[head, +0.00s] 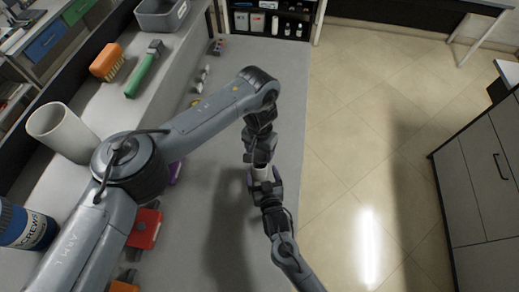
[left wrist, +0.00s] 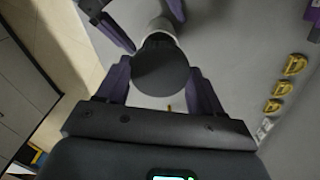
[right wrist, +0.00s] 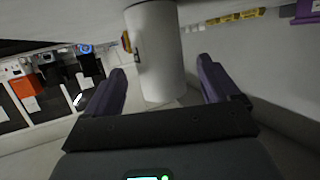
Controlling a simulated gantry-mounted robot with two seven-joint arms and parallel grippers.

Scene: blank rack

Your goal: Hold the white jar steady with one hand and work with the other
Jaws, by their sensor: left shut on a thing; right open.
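The white jar (head: 263,173) is held between my two grippers above the bench's right edge. In the left wrist view its dark round lid (left wrist: 160,68) faces the camera, with the white body (left wrist: 158,25) beyond. My left gripper (head: 262,160) is shut on the jar at the lid end, one finger on each side. My right gripper (head: 266,190) is open at the other end. In the right wrist view the jar's white body (right wrist: 155,50) stands between and beyond my right fingers (right wrist: 163,88), with gaps on both sides.
Open floor (head: 360,130) lies to the right.

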